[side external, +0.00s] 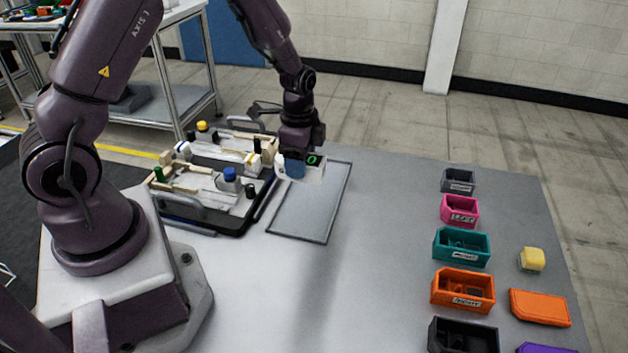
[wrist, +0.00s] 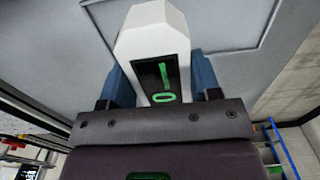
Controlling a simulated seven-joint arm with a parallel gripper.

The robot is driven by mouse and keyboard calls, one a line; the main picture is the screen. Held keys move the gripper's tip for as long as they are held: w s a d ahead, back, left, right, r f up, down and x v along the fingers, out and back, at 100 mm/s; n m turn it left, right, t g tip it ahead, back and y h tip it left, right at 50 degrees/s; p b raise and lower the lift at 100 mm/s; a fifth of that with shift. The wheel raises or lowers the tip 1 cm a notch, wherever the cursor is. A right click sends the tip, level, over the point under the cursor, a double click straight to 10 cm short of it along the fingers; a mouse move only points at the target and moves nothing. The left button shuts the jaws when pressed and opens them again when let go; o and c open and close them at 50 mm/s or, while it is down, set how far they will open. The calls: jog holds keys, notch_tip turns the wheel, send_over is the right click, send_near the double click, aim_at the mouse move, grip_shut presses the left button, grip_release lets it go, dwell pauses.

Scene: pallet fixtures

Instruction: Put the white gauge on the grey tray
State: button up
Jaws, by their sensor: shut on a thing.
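The white gauge (wrist: 152,27) has a dark display with green marks. My gripper (wrist: 158,84) is shut on it, with a blue finger on each side in the wrist view. In the side external view the gauge (side external: 314,171) hangs under my gripper (side external: 298,166), over the far left part of the grey tray (side external: 305,215). The tray is a flat, dark-rimmed rectangle on the table and looks empty. The gauge appears to be above the tray surface; the exact gap cannot be told.
A black-edged pallet fixture (side external: 235,229) with several pegs and blocks stands just left of the tray. Several open bins, including a teal bin (side external: 461,246) and an orange bin (side external: 463,289), line the right side. A yellow block (side external: 532,259) lies beyond them. The table between tray and bins is clear.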

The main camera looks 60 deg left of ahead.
send_over(314, 194)
notch_tip(314, 194, down, 5)
jog(key=shift+r, duration=0.1)
jog(key=shift+f, duration=1.5)
jog(key=shift+f, duration=0.1)
jog(key=o, duration=1)
jog(key=shift+f, duration=0.1)
jog(key=shift+o, duration=0.2)
